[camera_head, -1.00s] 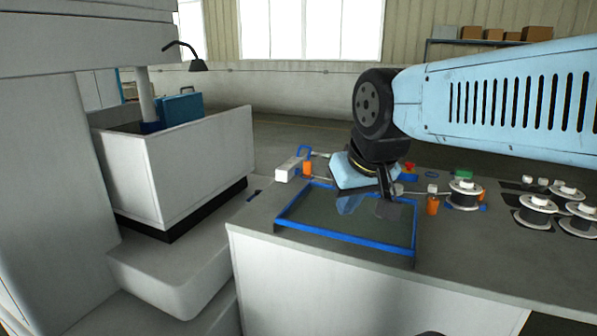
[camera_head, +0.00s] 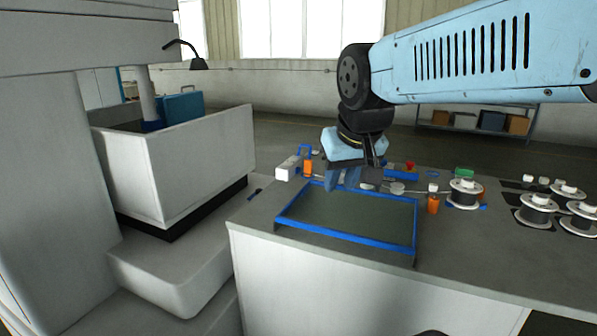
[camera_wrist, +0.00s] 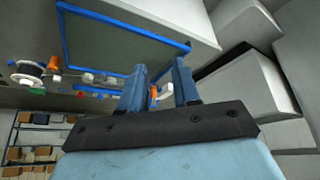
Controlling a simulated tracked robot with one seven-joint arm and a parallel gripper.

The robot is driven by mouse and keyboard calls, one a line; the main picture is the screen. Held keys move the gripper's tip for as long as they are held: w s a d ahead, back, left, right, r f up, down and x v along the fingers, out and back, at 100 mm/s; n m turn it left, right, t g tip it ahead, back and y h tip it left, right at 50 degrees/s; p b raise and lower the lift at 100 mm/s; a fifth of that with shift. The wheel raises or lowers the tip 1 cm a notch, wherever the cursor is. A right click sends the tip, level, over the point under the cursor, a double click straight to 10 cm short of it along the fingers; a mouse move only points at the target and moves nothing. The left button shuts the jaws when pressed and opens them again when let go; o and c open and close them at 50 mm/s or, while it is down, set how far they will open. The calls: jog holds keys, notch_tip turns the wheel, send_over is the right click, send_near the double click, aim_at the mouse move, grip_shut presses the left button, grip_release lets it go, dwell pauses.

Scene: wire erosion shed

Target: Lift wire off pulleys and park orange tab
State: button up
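My gripper (camera_head: 341,180) hangs above the back edge of the blue-rimmed tray (camera_head: 346,239), its fingers pointing down. In the wrist view its two blue fingers (camera_wrist: 160,68) stand apart with nothing held between them. One orange piece (camera_head: 308,168) stands left of the gripper, next to a white block (camera_head: 288,170) and a blue hook-shaped part (camera_head: 305,150). Another orange piece (camera_head: 433,205) stands to the right, near a small grey pulley (camera_head: 397,188). A wire spool (camera_head: 464,194) is farther right. The wire itself is too fine to make out, and the gripper hides part of the row.
More spools (camera_head: 536,210) stand at the right end of the grey bench. A red button (camera_head: 410,165) and a green block (camera_head: 464,173) sit behind the row. The bench front is clear.

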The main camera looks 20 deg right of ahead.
jog(key=o, duration=0.6)
jog(key=w+r, duration=0.2)
jog(key=w, duration=0.4)
jog(key=w+d+r+m+h, duration=0.1)
jog(key=w+r, duration=0.1)
jog(key=w, duration=0.5)
jog(key=shift+w+r+g, duration=0.3)
jog(key=shift+r, duration=0.05)
jog(key=m+g+h, duration=0.2)
jog(key=m, duration=0.5)
send_over(309, 163)
jog(key=s+a, duration=0.2)
jog(key=a, duration=0.1)
notch_tip(309, 163, down, 15)
jog(key=shift+t+y, duration=0.3)
jog(key=shift+x, duration=6.65)
